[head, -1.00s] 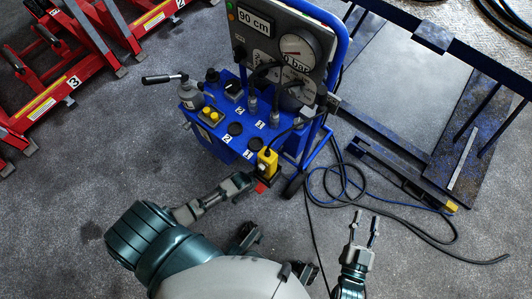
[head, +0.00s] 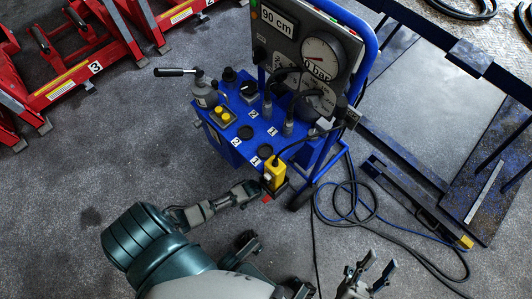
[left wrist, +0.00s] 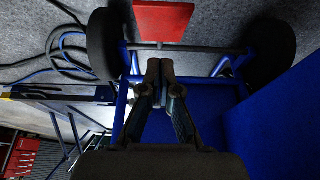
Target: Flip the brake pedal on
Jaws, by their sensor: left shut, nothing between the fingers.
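The brake pedal is a flat red plate low on the blue trolley (head: 232,158). In the left wrist view the red pedal (left wrist: 163,20) lies ahead of the fingertips, beyond a thin metal bar between two black wheels. In the head view only a small red bit of the pedal (head: 266,198) shows below the yellow box. My left gripper (head: 254,189) is beside the trolley's lower front; its fingers (left wrist: 160,66) are together and empty, apparently short of the pedal. My right gripper (head: 379,264) is open and empty at the bottom of the head view, away from the trolley.
A yellow box (head: 275,174) hangs on the trolley's corner just above the pedal. Black and blue hoses (head: 350,205) lie on the floor to the right, beside a dark metal frame (head: 480,180). Red jacks (head: 60,85) stand at upper left. The grey floor at lower left is free.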

